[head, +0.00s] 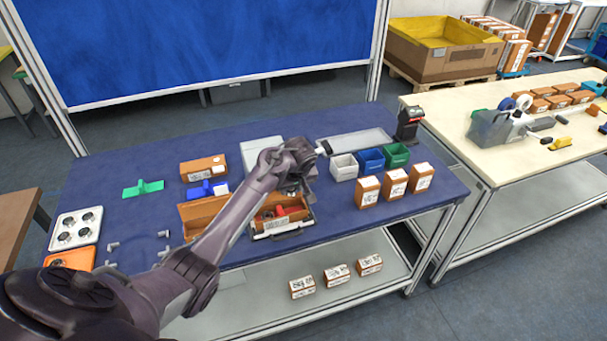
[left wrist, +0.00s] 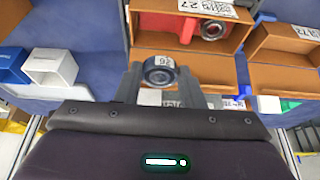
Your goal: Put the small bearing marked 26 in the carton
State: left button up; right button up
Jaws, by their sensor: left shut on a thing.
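My right gripper is out of view.
A second open carton (head: 190,212) stands to the left, partly behind my arm. White, blue and green bins (head: 343,168) and several closed boxes (head: 394,183) are at the right. A black scanner (head: 408,125) stands at the back right corner. A white tray (head: 75,230) is far left.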

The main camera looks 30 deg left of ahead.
aim_at(293, 201)
pick_arm(q)
jog(key=shift+w+f, duration=0.2)
jog(key=shift+w, duration=0.3)
jog(key=shift+w+f, duration=0.2)
jog(key=shift+w, duration=0.05)
jog(key=s+f+b, duration=0.1)
jog(key=b, duration=0.2)
jog(key=shift+s+f, duration=0.25)
jog(key=shift+s, duration=0.05)
jog(key=f+b, duration=0.2)
jog(key=f, duration=0.1)
jog(key=shift+w+f+b, duration=0.15)
jog(key=shift+w+b, duration=0.2)
jog(key=shift+b, duration=0.05)
jog(key=shift+f, duration=0.35)
jog(key=shift+s+f+b, duration=0.15)
jog(key=shift+f+b, duration=0.25)
jog(key=shift+f, duration=0.55)
jog(key=o, duration=0.7)
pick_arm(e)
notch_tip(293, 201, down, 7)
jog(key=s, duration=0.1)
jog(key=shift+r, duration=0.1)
